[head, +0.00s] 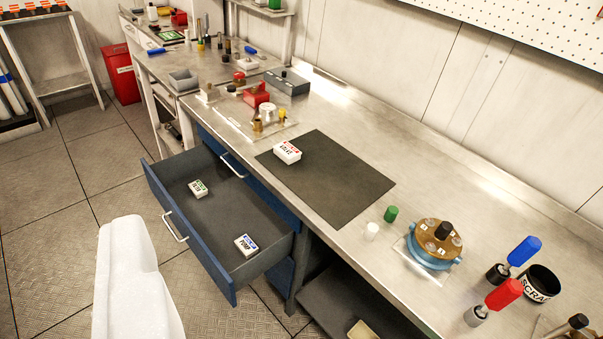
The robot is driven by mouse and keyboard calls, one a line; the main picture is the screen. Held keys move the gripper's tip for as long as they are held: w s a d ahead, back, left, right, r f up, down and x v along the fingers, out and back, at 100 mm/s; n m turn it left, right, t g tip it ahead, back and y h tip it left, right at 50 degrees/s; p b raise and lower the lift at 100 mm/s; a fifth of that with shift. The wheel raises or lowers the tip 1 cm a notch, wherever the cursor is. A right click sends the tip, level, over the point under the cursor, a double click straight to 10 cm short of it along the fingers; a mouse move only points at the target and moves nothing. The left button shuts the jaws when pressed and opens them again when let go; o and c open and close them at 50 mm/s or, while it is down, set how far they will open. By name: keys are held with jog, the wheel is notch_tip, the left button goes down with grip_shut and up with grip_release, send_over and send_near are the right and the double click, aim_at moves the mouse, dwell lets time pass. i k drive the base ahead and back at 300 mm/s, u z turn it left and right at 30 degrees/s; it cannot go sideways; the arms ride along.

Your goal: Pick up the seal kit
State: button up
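Three small white boxes with printed labels are in view, and I cannot tell for certain which is the seal kit. One with a green label (198,189) lies towards the back of the open blue drawer (225,297). One with a blue label (246,245) lies near the drawer's front right end, apart from the first. One with a red label (287,152) lies on the dark mat (340,185) on the bench. The lettering is too small to read surely. My gripper's fingers do not show; only a white part of my own body is at the lower left.
The steel bench (330,105) runs along the wall. A blue and brass round unit (434,244), a red-handled tool (503,294), a blue-handled tool (524,251) and a black cup (540,283) stand at right. The drawer juts over the floor; much of its inside is bare.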

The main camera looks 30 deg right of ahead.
aim_at(288, 153)
jog(key=u, duration=0.1)
jog(key=k, duration=0.25)
jog(key=u, duration=1.15)
jog(key=i, duration=1.55)
jog(key=z, duration=2.7)
jog(key=i, duration=1)
jog(key=u, duration=0.15)
